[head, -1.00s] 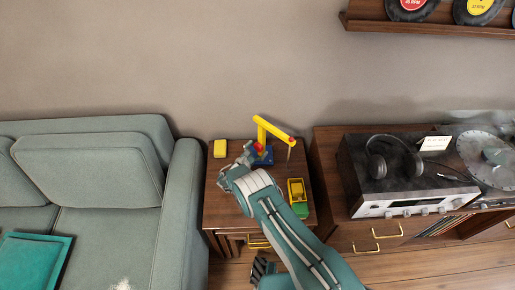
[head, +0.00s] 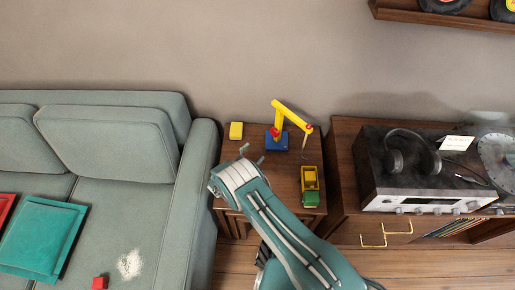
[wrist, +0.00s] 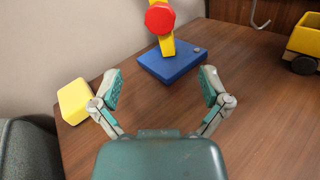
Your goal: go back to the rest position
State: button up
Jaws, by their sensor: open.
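My gripper (head: 250,155) is open and empty above the left part of the wooden side table (head: 282,185). Both fingers (wrist: 162,85) spread apart in the wrist view, with bare tabletop between them. A toy crane stands at the back of the table, with a blue base (head: 276,142), a yellow arm (head: 292,114) and a red knob (wrist: 160,18). The gripper is apart from it, on its near side. The base also shows in the wrist view (wrist: 173,64).
A yellow block (head: 236,130) lies at the back left of the table. A yellow and green toy truck (head: 311,186) stands at the right. A grey-green sofa (head: 200,190) is at the left, a cabinet with a stereo (head: 425,195) and headphones (head: 398,160) at the right.

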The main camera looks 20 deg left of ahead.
dwell(0.4)
jog(key=w+d+r+m+g+h, duration=0.25)
jog(key=d+r+m+g, duration=0.45)
jog(key=r, duration=0.6)
jog(key=w+d+r+m+g+h, duration=0.1)
jog(key=w+d+r+m+g, duration=0.3)
jog(key=d+r, duration=0.7)
jog(key=s+d+r+m+g+y, duration=0.2)
jog(key=s+d+r+m+y, duration=0.1)
jog(key=s+d+r+m, duration=0.55)
jog(key=s+d+r+m+g+y, duration=0.1)
jog(key=s+d+r+m+y, duration=0.2)
jog(key=s+d+r, duration=0.65)
jog(key=s+a+r+m+t+y, duration=0.1)
jog(key=s+r+m+t+y, duration=0.2)
jog(key=s, duration=1.1)
notch_tip(320, 180, up, 3)
jog(key=m+y, duration=0.2)
jog(key=m, duration=0.1)
jog(key=shift+s+m, duration=0.35)
jog(key=shift+s, duration=0.05)
